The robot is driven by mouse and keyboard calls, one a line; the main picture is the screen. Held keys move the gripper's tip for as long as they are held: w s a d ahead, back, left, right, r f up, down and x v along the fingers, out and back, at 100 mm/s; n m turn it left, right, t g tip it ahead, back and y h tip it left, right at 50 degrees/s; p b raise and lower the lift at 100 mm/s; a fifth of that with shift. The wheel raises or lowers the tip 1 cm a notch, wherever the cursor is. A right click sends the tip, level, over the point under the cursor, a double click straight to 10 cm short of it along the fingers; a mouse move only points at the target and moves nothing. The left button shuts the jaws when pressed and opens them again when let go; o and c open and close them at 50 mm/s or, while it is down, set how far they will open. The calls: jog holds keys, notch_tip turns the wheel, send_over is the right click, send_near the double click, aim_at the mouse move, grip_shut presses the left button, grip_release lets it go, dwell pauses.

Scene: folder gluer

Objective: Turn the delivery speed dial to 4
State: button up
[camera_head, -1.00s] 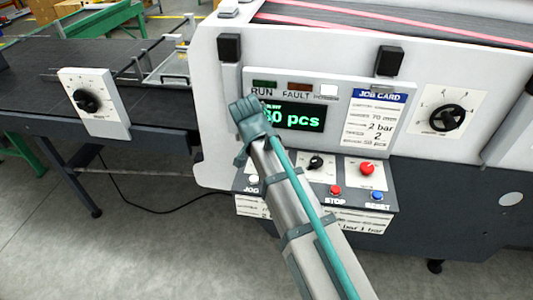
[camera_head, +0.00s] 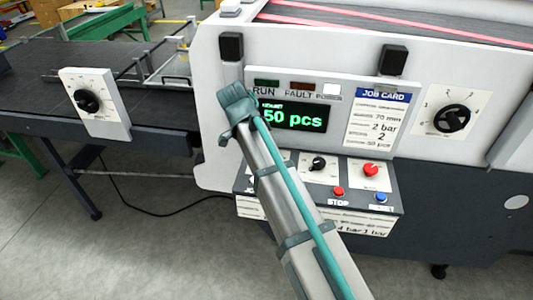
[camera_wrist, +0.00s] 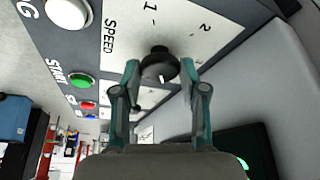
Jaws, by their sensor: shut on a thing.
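In the wrist view a black knob (camera_wrist: 160,66) stands on a white plate (camera_wrist: 122,48) marked SPEED, with 1 and 2 readable. My gripper (camera_wrist: 160,70) has its teal fingers on both sides of this knob and is shut on it. A white mark shows on the knob's near side. In the head view my arm covers this knob and my fingertips. A separate black dial (camera_head: 86,100) on a white panel stands by the conveyor at left; its label is too small to read.
The sloping control box has another black knob (camera_head: 317,163), a large red button (camera_head: 370,170), a red STOP button (camera_head: 338,191) and a blue button (camera_head: 381,197). A green START button (camera_wrist: 82,80) is near my left finger. The display (camera_head: 292,116) is above. Another dial (camera_head: 452,118) is at right.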

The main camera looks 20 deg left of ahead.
jog(key=shift+m, duration=0.3)
jog(key=shift+f, duration=0.1)
jog(key=o, duration=1.1)
jog(key=v, duration=0.7)
jog(key=shift+r, duration=0.3)
